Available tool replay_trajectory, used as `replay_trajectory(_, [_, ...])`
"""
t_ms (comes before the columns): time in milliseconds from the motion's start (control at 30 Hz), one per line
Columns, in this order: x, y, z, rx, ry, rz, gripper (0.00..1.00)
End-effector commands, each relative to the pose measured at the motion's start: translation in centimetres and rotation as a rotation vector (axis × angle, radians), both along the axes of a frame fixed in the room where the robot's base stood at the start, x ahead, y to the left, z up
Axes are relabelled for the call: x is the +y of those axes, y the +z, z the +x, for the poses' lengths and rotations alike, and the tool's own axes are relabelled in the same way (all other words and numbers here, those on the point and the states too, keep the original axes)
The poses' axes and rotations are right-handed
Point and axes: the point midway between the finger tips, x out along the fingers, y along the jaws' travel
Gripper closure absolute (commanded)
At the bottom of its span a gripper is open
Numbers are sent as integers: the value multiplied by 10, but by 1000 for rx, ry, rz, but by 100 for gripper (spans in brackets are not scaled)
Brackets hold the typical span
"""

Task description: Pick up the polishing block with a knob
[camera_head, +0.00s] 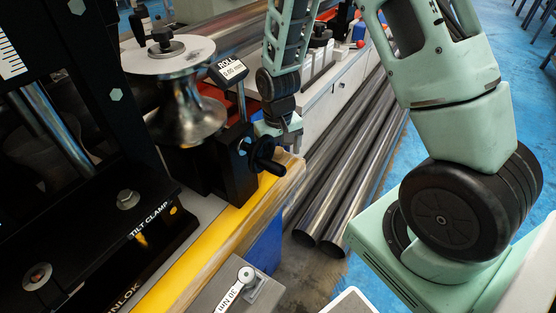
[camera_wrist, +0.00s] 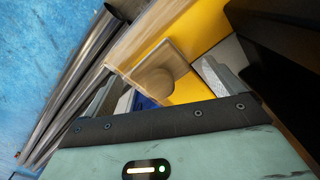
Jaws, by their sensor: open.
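The polishing block (camera_wrist: 174,54) shows in the wrist view as a brownish square block with a rounded knob (camera_wrist: 154,83) on its face. It lies by the yellow surface, close to the wood-like edge strip. My gripper (camera_wrist: 165,85) is open, with one finger left of the knob and a grey finger to its right. The knob appears between the fingers, and I see no grip on it; the gap in depth is unclear. In the head view my gripper (camera_head: 284,136) points down beside the black handwheel. I cannot make out the block there.
The black handwheel (camera_head: 265,156) and the roll stand with its steel roller (camera_head: 188,112) are close left of my gripper. The yellow rail (camera_head: 205,250) runs below. Long steel tubes (camera_head: 345,165) lie to the right.

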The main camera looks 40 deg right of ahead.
Motion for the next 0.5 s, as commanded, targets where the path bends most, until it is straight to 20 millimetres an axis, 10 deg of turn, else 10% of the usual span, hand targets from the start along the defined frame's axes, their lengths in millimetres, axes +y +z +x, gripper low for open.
replay_trajectory(333, [0, -8, 0, -1, -1, 0, 9])
replay_trajectory(500, [0, -8, 0, -1, -1, 0, 53])
